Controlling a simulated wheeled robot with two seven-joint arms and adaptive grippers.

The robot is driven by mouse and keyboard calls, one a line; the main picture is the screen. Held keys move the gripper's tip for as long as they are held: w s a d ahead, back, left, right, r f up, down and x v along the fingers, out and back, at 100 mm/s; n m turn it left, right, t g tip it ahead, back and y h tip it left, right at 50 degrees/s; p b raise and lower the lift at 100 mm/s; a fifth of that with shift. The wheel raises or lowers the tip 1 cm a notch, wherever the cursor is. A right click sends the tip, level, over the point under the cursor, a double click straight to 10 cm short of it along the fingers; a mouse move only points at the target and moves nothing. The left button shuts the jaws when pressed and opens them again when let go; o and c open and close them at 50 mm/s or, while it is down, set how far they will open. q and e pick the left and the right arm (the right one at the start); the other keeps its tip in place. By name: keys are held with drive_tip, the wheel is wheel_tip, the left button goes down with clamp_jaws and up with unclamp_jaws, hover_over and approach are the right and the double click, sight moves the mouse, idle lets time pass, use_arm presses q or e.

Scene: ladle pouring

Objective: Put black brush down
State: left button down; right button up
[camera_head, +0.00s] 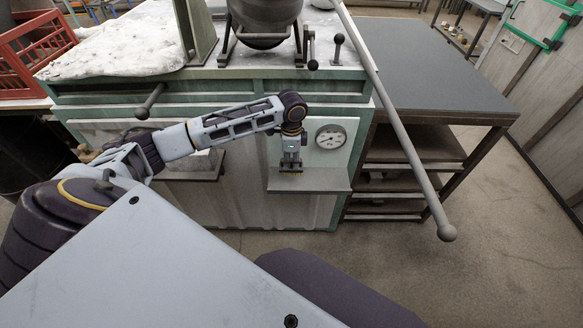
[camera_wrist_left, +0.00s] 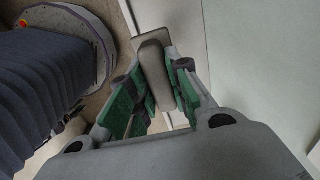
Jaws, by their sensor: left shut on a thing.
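My left gripper (camera_head: 291,163) hangs pointing down over a small grey ledge (camera_head: 322,180) on the front of the green-and-white furnace stand. In the left wrist view its green-padded fingers (camera_wrist_left: 160,85) are shut on a long grey-brown block, which I take to be the brush (camera_wrist_left: 153,62). The brush sticks out past the fingers. In the head view the brush is mostly hidden by the gripper, and I cannot tell whether it touches the ledge. My right gripper is not in view.
A round gauge (camera_head: 331,137) is close right of the gripper. A long ladle handle (camera_head: 405,140) slants down across the right side. A second ledge (camera_head: 192,174) sits to the left. A grey table (camera_head: 430,75) stands at right. Floor at lower right is clear.

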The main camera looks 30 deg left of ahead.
use_arm(q)
drive_tip(key=shift+w+a+f, duration=0.35)
drive_tip(key=shift+w+f, duration=0.2)
drive_tip(key=shift+w+a+f, duration=0.3)
drive_tip(key=shift+w+f, duration=0.2)
drive_tip(key=shift+w, duration=0.05)
wheel_tip(320, 180, down, 4)
drive_tip(key=shift+f, duration=0.2)
drive_tip(key=shift+w+a+f, duration=0.1)
drive_tip(key=shift+w+f, duration=0.05)
drive_tip(key=shift+f, duration=0.1)
drive_tip(key=shift+f, duration=0.1)
drive_tip(key=c, duration=1.3)
unclamp_jaws()
